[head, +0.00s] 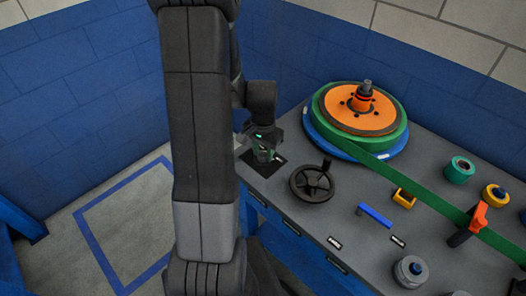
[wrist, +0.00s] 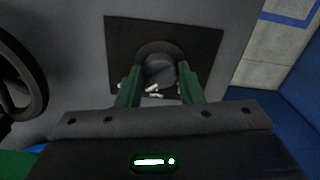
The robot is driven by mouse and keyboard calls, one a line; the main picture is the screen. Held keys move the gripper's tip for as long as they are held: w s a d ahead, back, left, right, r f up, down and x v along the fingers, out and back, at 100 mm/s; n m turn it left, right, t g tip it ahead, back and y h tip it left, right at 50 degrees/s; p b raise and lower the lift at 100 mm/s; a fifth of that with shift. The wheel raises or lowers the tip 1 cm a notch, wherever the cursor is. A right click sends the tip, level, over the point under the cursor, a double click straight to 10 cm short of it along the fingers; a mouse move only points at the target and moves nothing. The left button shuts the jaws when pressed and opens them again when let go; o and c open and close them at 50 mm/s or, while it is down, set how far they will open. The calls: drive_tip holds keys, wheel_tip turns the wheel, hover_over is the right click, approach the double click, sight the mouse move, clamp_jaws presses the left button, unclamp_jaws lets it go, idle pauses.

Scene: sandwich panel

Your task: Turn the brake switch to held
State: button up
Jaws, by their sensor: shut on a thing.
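The brake switch appears to be the dark round knob (wrist: 160,71) on a black square plate (wrist: 122,36) in the wrist view. Small white marks show on the plate near the knob, partly hidden and too small to read. My gripper (wrist: 160,76) has its two green fingers on either side of the knob and is shut on it. In the head view my gripper (head: 264,152) is down at the plate (head: 279,160) on the near left corner of the bench; the knob is hidden there. I cannot tell which setting the knob points to.
A black handwheel (head: 312,184) stands close to the right of my gripper. Behind it is a reel (head: 366,108) with a green strap (head: 430,195) running right. A blue lever (head: 375,215) and a yellow bracket (head: 404,198) lie further right on the grey bench (head: 345,190).

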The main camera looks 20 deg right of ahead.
drive_tip(key=o, duration=1)
drive_tip(key=shift+c, duration=0.2)
drive_tip(key=shift+r, duration=0.15)
wheel_tip(320, 180, up, 14)
drive_tip(key=shift+f, duration=0.2)
wheel_tip(320, 180, down, 14)
drive_tip(key=shift+r, duration=0.1)
idle(0.5)
